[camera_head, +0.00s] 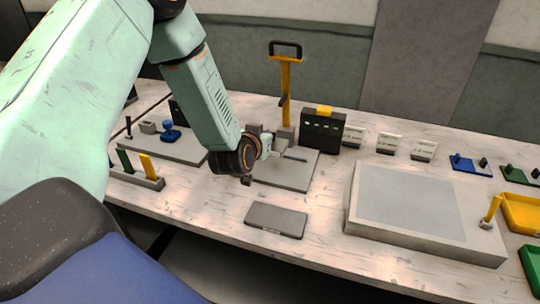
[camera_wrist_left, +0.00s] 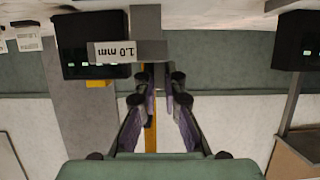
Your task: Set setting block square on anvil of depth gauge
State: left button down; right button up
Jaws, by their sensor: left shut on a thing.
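My left gripper (camera_head: 270,147) is over the base plate (camera_head: 287,176) of what looks like the depth gauge, near the foot of its yellow post (camera_head: 285,95). In the left wrist view the gripper (camera_wrist_left: 161,78) is nearly closed on a grey block marked "1.0 mm" (camera_wrist_left: 128,52), apparently the setting block. The block sits at the fingertips, its label upside down in the picture. A grey column (camera_wrist_left: 146,18) shows just beyond it. The anvil and any contact with the block cannot be made out. My right gripper is not in view.
A black readout box (camera_head: 322,131) stands close right of the gripper. A dark flat plate (camera_head: 276,220) lies in front, and a large pale platform (camera_head: 405,215) is at right. Small labelled blocks (camera_head: 387,143) line the back. A rack (camera_head: 138,176) is at left.

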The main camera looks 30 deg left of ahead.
aim_at(267, 163)
pick_arm(q)
jog(key=f, duration=0.5)
jog(key=shift+w+a+f+b, duration=0.25)
jog(key=shift+f+b, duration=0.05)
jog(key=shift+f, duration=0.05)
jog(key=shift+s+d+f, duration=0.1)
jog(key=shift+f, duration=0.05)
jog(key=shift+d, duration=0.1)
jog(key=shift+f, duration=0.15)
jog(key=c, duration=1.9)
grip_release()
jog(key=shift+f, duration=0.1)
jog(key=o, duration=0.4)
jog(key=shift+r, duration=0.2)
jog(key=shift+o, duration=0.2)
jog(key=shift+f, duration=0.1)
